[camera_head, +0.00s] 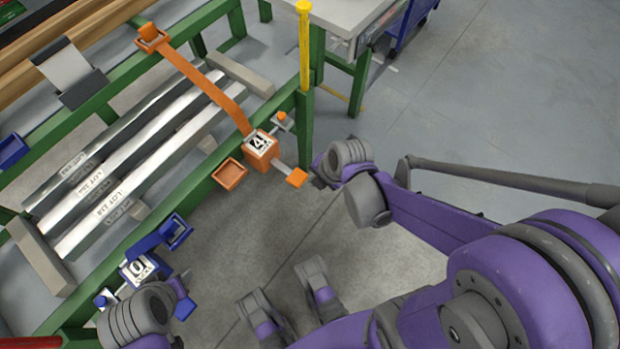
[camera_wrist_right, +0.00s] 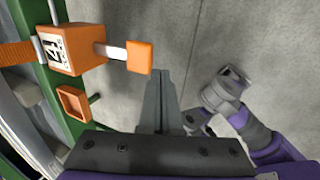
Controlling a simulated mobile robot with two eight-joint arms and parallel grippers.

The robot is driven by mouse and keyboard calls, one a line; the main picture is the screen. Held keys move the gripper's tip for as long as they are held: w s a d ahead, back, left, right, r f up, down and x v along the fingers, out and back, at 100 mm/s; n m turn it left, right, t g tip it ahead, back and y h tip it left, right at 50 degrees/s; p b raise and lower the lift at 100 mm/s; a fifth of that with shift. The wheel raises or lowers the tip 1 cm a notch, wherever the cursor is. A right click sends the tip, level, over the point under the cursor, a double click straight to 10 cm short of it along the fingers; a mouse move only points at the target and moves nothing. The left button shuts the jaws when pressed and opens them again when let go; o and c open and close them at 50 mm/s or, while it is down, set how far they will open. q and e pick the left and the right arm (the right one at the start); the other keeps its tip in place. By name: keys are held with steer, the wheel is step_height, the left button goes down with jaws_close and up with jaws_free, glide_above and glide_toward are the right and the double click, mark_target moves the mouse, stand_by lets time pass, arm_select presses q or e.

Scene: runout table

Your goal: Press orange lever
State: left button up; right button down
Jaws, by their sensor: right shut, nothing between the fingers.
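The orange lever is an orange paddle (camera_head: 297,178) on a short metal bar, sticking out of an orange box marked 4 (camera_head: 261,146) on the green frame. The paddle (camera_wrist_right: 139,57) and box (camera_wrist_right: 70,49) also show in the right wrist view. My right gripper (camera_wrist_right: 161,76) is shut and empty, just right of the paddle in that view, with a narrow gap. In the head view my right wrist (camera_head: 347,155) is right of the paddle and hides the fingers. My left wrist (camera_head: 140,310) is at the bottom left beside the blue lever; its fingers are not clear.
A blue box marked 0 (camera_head: 138,270) with a blue lever is on the frame at lower left. An empty orange tray (camera_head: 229,174) hangs beside the orange box. A yellow-topped post (camera_head: 304,50) stands behind the paddle. Metal bars (camera_head: 130,165) lie on the table. Floor is open at upper right.

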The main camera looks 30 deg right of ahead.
arm_select(q)
steer(key=shift+s+r+p, duration=0.1)
steer(key=shift+r+p, duration=0.4)
steer(key=shift+r, duration=0.4)
arm_select(e)
steer(key=v, duration=0.3)
steer(key=shift+s+d, duration=0.2)
steer(key=shift+s, duration=0.15)
steer(key=s+a+r+m+h, duration=0.1)
steer(key=s+a+r+m, duration=0.15)
steer(key=m, duration=0.85)
steer(key=s+a+r+m+h, duration=0.1)
steer(key=s+r+m, duration=0.3)
steer(key=m, duration=0.7)
arm_select(q)
step_height(320, 180, up, 18)
steer(key=w+p, duration=0.2)
steer(key=p, duration=1.3)
steer(key=shift+f+t+p, duration=0.15)
steer(key=shift+t+p, duration=0.2)
steer(key=shift+t, duration=0.05)
arm_select(e)
step_height(320, 180, up, 17)
steer(key=w+t, duration=0.1)
steer(key=shift+w+t, duration=0.3)
arm_select(q)
steer(key=shift+s, duration=0.15)
arm_select(e)
steer(key=shift+r, duration=0.15)
